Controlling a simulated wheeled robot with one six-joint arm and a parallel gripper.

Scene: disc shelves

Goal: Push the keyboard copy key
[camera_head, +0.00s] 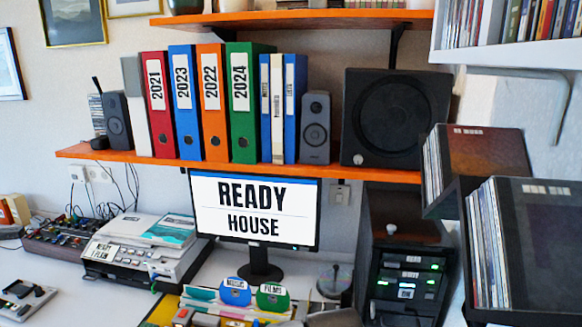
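I cannot make out a keyboard or a copy key for certain. A small grey device with dark keys (24,300) lies on the desk at the lower left corner, partly cut off by the frame; its key labels are too small to read. The monitor (254,209) stands at the centre and reads "READY" and "HOUSE". My gripper is not in view.
A printer (140,252) and a control box with knobs (70,235) stand on the left. A dark tower with green lights (408,275) stands right of the monitor. Disc racks (530,245) jut out at the right. An orange shelf (225,169) with binders hangs above the desk.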

